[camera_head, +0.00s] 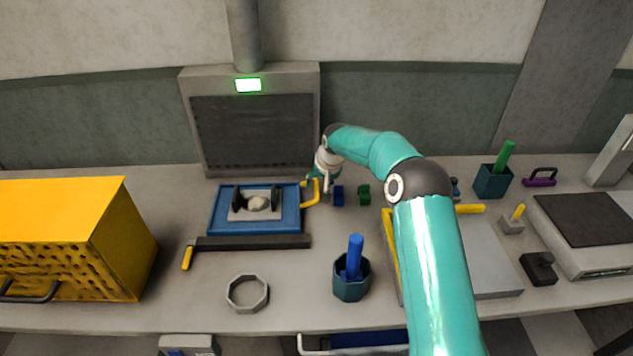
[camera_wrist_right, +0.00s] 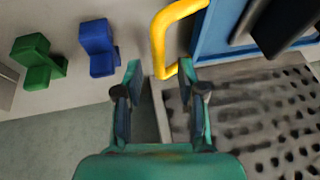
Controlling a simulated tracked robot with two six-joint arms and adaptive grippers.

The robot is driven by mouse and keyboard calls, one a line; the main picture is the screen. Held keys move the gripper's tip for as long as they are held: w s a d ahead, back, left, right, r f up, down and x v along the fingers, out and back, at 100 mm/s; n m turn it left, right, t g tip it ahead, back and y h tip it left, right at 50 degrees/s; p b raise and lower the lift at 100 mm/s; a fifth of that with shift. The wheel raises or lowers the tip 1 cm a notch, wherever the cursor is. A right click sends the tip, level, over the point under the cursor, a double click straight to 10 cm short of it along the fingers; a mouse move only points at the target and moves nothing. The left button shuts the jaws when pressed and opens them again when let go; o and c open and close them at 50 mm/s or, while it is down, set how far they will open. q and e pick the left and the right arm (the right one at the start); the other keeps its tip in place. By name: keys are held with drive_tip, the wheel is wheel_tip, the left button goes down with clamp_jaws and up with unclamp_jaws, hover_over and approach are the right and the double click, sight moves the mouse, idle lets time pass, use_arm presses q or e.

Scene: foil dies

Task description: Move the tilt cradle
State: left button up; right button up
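The tilt cradle appears to be the blue-framed unit (camera_head: 213,213) at the back of the bench, with a grey middle, two dark uprights and a pale rounded lump between them. A yellow handle (camera_head: 314,192) sticks out from its right side. In the right wrist view the handle (camera_wrist_right: 160,42) shows at the top, beside the blue frame (camera_wrist_right: 212,30). My right gripper (camera_head: 316,180) is at the handle. In the wrist view its fingers (camera_wrist_right: 160,72) are open and apart, with the handle's lower end between the tips; contact is unclear. My left gripper is out of view.
A dark-fronted hood (camera_head: 250,135) with a green light stands behind the cradle. A dark bar (camera_head: 255,242) lies in front. Blue (camera_head: 338,195) and green (camera_head: 364,195) blocks stand right of the handle. A yellow box (camera_head: 60,230) fills the left.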

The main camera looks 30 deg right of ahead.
drive_tip(key=shift+w+f, duration=0.35)
drive_tip(key=shift+f, duration=0.3)
clamp_jaws()
